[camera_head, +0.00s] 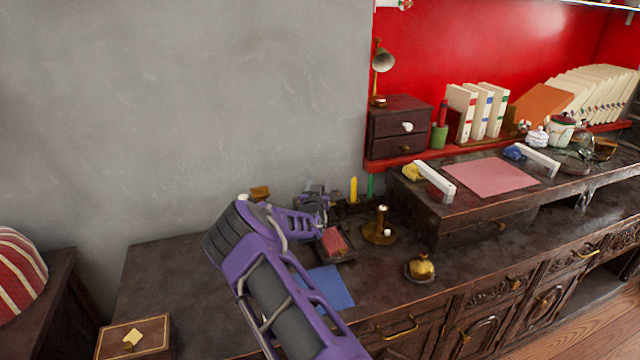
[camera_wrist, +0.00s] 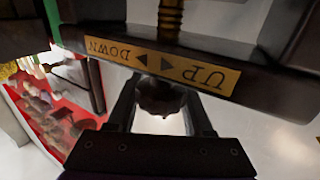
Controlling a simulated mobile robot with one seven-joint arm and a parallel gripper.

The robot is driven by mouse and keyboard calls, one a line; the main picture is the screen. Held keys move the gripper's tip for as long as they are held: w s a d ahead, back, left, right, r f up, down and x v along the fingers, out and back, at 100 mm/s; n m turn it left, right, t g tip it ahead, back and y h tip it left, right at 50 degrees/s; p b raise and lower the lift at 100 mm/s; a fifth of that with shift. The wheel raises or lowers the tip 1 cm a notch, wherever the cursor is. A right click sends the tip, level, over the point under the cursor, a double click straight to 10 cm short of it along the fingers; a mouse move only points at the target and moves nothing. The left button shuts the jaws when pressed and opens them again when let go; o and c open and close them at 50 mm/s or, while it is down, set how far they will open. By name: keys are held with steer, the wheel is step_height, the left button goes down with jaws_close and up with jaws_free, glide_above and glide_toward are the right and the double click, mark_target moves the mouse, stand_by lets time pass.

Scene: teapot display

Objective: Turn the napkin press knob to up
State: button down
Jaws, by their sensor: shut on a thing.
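In the wrist view, the napkin press shows as a dark beam (camera_wrist: 270,88) with a brass screw (camera_wrist: 170,18) above it. A brass plate (camera_wrist: 215,76) on the beam reads "UP" and "DOWN" with two arrows, upside down in this view. The dark lobed knob (camera_wrist: 158,100) sits below the plate. My gripper (camera_wrist: 161,90) is shut on the knob, one finger on each side. In the head view, my purple arm reaches over the dark counter, and my gripper (camera_head: 318,205) is at its back by the wall; the knob cannot be made out there.
Near my arm are a red block (camera_head: 334,241) on a dark tray, a blue sheet (camera_head: 328,287), a brass candlestick (camera_head: 380,228) and a yellow candle (camera_head: 353,189). A pastry on a plate (camera_head: 421,268) lies to the right. A raised shelf (camera_head: 450,218) stands further right.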

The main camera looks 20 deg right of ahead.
steer(key=shift+y, duration=0.3)
steer(key=shift+w+a+n+t+y+p, duration=0.15)
steer(key=shift+n+t+y, duration=0.25)
steer(key=shift+n+y, duration=0.45)
steer(key=shift+s+a+n+t+y+p, duration=0.15)
steer(key=shift+n+t+y, duration=0.25)
steer(key=shift+n+y, duration=0.45)
steer(key=shift+w+a+n+y+b, duration=0.15)
steer(key=shift+a+n+y, duration=0.2)
steer(key=shift+n+y, duration=1.15)
steer(key=shift+s+a+n+y+b, duration=0.25)
steer(key=shift+n+y, duration=0.35)
steer(key=shift+y, duration=1.7)
steer(key=shift+w+a, duration=0.1)
steer(key=shift+w, duration=0.1)
steer(key=shift+c, duration=1.5)
jaws_free()
steer(key=s+d+p, duration=0.1)
steer(key=s, duration=0.7)
steer(key=s+d, duration=0.2)
steer(key=s, duration=0.7)
steer(key=shift+d+p, duration=0.3)
steer(key=shift+p, duration=0.1)
